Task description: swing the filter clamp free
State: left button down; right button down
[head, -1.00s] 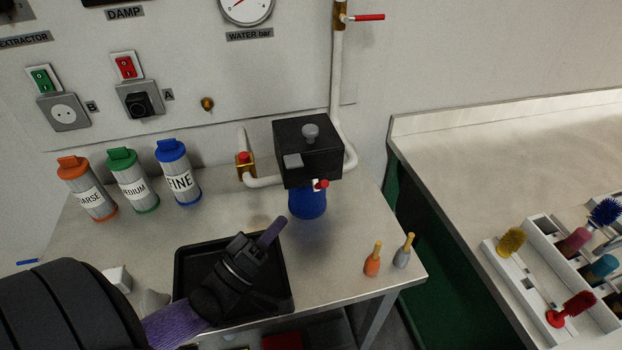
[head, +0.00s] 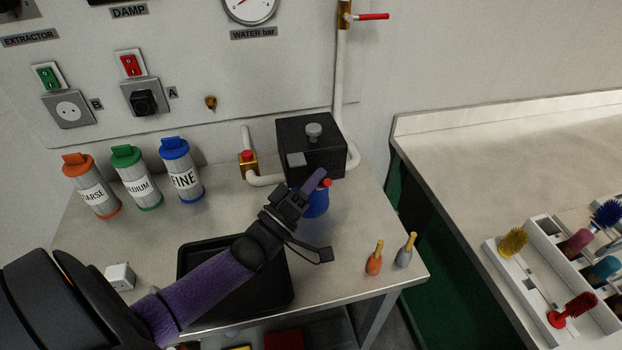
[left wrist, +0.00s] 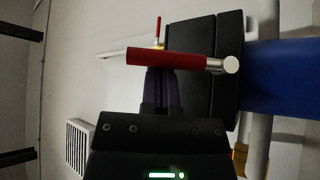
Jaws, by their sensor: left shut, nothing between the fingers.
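The filter housing is a black block (head: 311,143) with a blue bowl (head: 318,203) under it, at the back of the bench. The clamp's red grip (head: 327,183) is at the housing's lower front, partly behind my fingers. In the left wrist view the red clamp handle (left wrist: 168,57) lies crosswise over my fingertips, joined to a metal pivot beside the black block (left wrist: 204,70). The blue bowl fills the right there. My left gripper (head: 316,180) is shut and empty, with its tips at the handle. I cannot tell whether they touch it. My right gripper is not in view.
A black tray (head: 188,290) lies below my left arm. Labelled filter cartridges (head: 137,178) stand at the left. An orange bottle (head: 374,262) and a grey bottle (head: 405,254) stand near the right corner. White pipes (head: 340,75) run up behind the housing.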

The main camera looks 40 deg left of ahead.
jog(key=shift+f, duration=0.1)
pick_arm(q)
jog(key=shift+s+d+f+m+b, duration=0.1)
jog(key=shift+f+m+b, duration=0.05)
jog(key=shift+m+b, duration=0.3)
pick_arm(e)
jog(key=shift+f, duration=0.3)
